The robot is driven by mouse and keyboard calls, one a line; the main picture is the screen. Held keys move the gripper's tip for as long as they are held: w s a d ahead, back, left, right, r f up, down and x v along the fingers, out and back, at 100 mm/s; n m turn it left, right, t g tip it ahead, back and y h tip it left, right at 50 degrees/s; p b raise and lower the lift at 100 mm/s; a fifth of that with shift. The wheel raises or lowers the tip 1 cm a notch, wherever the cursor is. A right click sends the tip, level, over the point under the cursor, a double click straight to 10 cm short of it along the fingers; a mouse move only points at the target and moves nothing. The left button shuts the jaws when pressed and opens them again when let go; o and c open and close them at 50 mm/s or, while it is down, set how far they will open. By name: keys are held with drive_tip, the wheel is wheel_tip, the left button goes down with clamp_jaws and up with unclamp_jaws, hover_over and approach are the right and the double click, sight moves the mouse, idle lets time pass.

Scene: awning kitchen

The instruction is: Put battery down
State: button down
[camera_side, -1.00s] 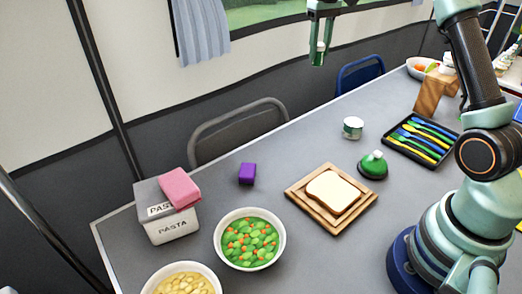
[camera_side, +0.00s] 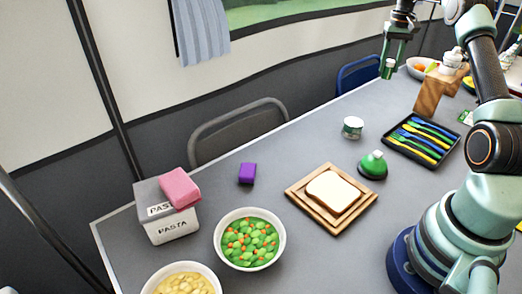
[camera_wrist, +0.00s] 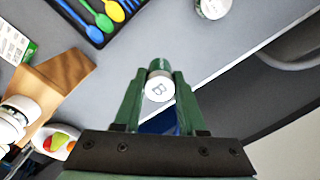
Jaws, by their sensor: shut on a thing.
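My gripper (camera_side: 391,66) is shut on the battery (camera_side: 388,70), high above the far edge of the table near the blue chair in the side view. In the wrist view my gripper (camera_wrist: 158,88) shows its two green fingers pressed on either side of the battery (camera_wrist: 159,86). The battery is a small cylinder, green on its side, with a pale round end marked with a letter facing the camera. The grey table (camera_side: 300,150) lies below it.
Bread on a wooden board (camera_side: 297,197), bowls, a purple box (camera_side: 247,174) and a pasta box (camera_side: 170,230) are further left. Bare table lies between them.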

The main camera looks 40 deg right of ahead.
wheel_tip(320, 180, down, 16)
drive_tip(key=shift+r, duration=0.25)
drive_tip(key=shift+f, duration=0.15)
drive_tip(key=shift+c, duration=2.4)
unclamp_jaws()
